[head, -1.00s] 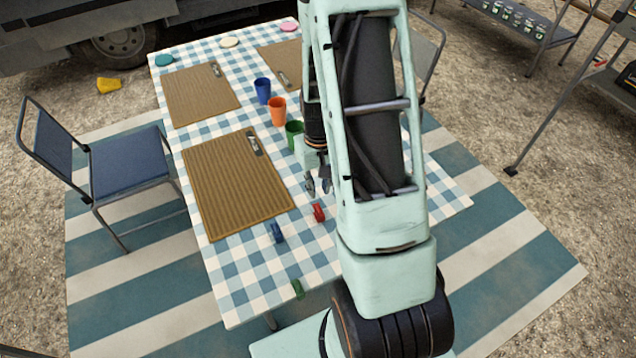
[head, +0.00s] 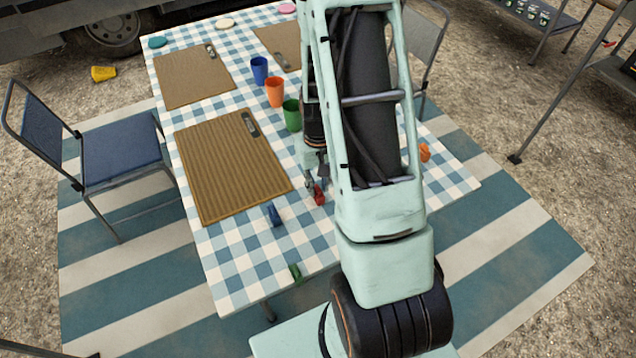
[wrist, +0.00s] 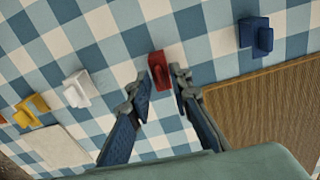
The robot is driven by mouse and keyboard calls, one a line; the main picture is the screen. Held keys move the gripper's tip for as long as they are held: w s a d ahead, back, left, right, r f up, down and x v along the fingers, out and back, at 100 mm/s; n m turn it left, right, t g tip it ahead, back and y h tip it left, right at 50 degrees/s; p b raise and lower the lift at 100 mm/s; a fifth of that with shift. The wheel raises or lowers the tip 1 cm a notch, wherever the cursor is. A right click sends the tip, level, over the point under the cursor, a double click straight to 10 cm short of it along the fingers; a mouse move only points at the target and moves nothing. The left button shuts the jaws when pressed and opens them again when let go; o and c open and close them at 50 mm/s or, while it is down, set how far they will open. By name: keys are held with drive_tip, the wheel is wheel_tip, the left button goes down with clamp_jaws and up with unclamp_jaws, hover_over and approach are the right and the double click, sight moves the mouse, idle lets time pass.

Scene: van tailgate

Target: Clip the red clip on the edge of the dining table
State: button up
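The red clip (head: 319,196) lies on the checked cloth of the dining table (head: 235,290), right of a blue clip. In the wrist view the red clip (wrist: 158,72) sits between the fingertips of my gripper (wrist: 157,88), with a finger on either side. My gripper is open, pointing down at the clip. The right fingertip is close beside the clip, and the left one is slightly farther off; I cannot tell if either touches. In the head view my gripper (head: 315,183) is partly hidden by my arm.
A blue clip (head: 274,214) lies nearby, and a green clip (head: 295,271) is at the near table edge. An orange clip (head: 425,152) is on the right. White (wrist: 77,90) and yellow (wrist: 32,110) clips show in the wrist view. A brown placemat (head: 230,165) and cups (head: 274,92) are close.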

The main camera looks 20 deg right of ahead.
clamp_jaws()
drive_tip(key=shift+r, duration=0.15)
drive_tip(key=shift+r+p, duration=1.75)
drive_tip(key=shift+r, duration=0.75)
drive_tip(key=shift+f, duration=0.1)
